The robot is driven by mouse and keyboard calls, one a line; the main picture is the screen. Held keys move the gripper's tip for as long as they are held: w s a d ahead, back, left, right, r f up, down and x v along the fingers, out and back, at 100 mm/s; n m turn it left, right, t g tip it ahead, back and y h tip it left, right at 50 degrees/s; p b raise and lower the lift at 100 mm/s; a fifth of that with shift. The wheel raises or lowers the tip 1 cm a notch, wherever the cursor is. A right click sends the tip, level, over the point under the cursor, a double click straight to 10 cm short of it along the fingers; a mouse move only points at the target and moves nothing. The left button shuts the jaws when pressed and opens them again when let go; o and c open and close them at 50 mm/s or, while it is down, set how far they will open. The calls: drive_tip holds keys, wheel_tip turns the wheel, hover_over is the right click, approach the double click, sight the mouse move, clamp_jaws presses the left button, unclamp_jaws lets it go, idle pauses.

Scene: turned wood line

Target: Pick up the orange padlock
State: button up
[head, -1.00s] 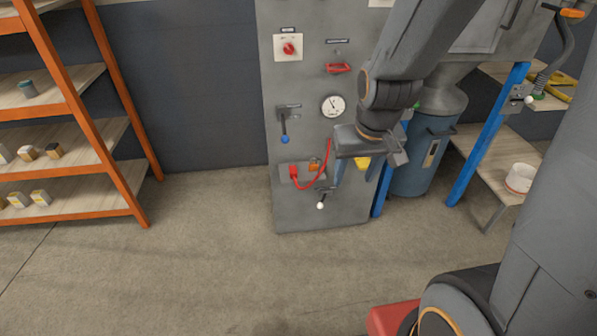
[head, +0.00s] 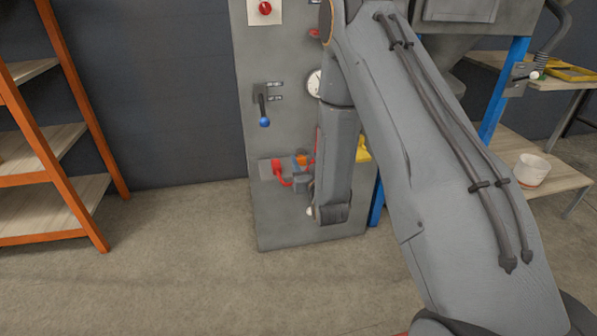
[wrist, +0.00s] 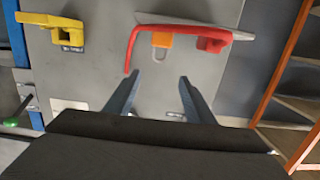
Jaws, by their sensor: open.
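The orange padlock (wrist: 162,40) is a small orange block on the grey machine panel. In the head view a bit of its orange (head: 306,160) shows behind my gripper (head: 300,166), mostly hidden. In the wrist view my gripper (wrist: 159,77) is open and empty, its two fingers pointing toward the panel. The padlock lies beyond the fingertips, roughly in line with the gap between them, and shows apart from them. A red cable (wrist: 140,36) runs from a red plug (wrist: 211,43) across the padlock's upper part.
A yellow part (wrist: 62,38) is on the panel to the left in the wrist view. A blue-knobbed lever (head: 264,121) and a gauge (head: 314,84) sit above. An orange-framed shelf (head: 60,140) stands left. A white pot (head: 531,170) stands on the right bench. The floor before the panel is clear.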

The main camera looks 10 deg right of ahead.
sight(301, 150)
drive_tip(key=shift+t, duration=0.5)
drive_tip(key=shift+w+d+f+b, duration=0.1)
drive_tip(key=shift+w+f+b, duration=0.25)
drive_tip(key=shift+w, duration=1)
drive_tip(key=shift+w+d+f+b, duration=0.1)
drive_tip(key=shift+w+f+b, duration=0.2)
drive_tip(key=shift+w, duration=1.05)
drive_tip(key=shift+w+f+b, duration=0.25)
drive_tip(key=shift+w+f, duration=0.1)
drive_tip(key=shift+w, duration=1)
drive_tip(key=shift+c, duration=0.2)
drive_tip(key=c, duration=1.1)
drive_tip(key=shift+r, duration=0.1)
drive_tip(key=shift+c, duration=0.2)
